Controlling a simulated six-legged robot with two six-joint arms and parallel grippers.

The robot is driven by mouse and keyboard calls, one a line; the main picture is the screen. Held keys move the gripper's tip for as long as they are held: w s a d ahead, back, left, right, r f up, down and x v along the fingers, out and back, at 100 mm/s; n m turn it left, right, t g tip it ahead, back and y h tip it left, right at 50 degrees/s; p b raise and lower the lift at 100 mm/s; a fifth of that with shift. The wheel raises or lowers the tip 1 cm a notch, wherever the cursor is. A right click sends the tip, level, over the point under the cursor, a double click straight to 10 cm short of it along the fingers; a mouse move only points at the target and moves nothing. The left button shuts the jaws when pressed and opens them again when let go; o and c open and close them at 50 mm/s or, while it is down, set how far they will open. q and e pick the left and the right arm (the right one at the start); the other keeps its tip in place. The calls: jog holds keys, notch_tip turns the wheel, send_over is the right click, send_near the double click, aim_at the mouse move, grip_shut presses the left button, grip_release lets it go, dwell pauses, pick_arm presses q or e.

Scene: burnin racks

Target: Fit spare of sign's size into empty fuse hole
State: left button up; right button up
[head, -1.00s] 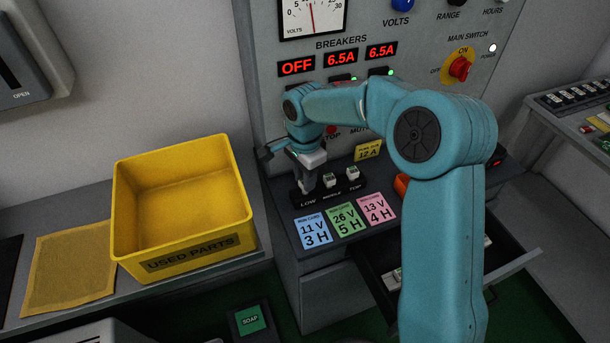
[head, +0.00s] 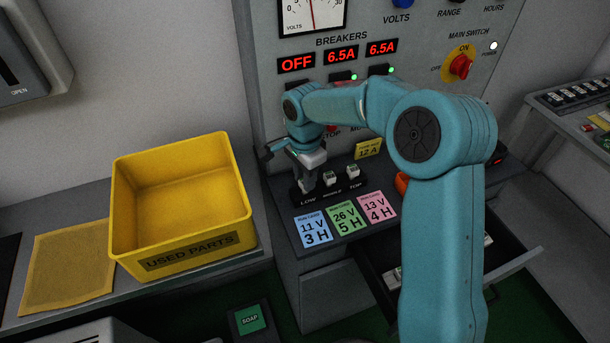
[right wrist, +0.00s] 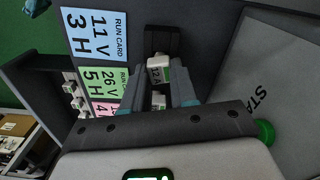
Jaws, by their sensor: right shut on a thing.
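My right gripper (head: 305,188) is shut on a white fuse at the LOW end of the black fuse block (head: 328,191). In the right wrist view the held fuse (right wrist: 158,69) reads 12A and sits between the fingers at the block (right wrist: 162,42). Whether it is fully seated I cannot tell. White fuses stand at the middle (head: 330,179) and top (head: 353,172) places. The yellow sign (head: 368,149) behind the block reads 12 A. My left gripper is not in view.
Blue, green and pink run cards (head: 345,219) lie before the block. An open drawer (head: 513,262) below holds white pieces. A yellow used parts bin (head: 120,215) stands left. Breaker displays (head: 297,64) read OFF, 6.5A and 6.5A. The main switch (head: 460,67) points to ON.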

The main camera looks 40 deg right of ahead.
jog(key=shift+f+b, duration=0.3)
jog(key=o, duration=1.3)
jog(key=shift+r, duration=0.15)
jog(key=shift+r+p, duration=2.05)
jog(key=shift+r, duration=0.6)
jog(key=shift+s, duration=0.15)
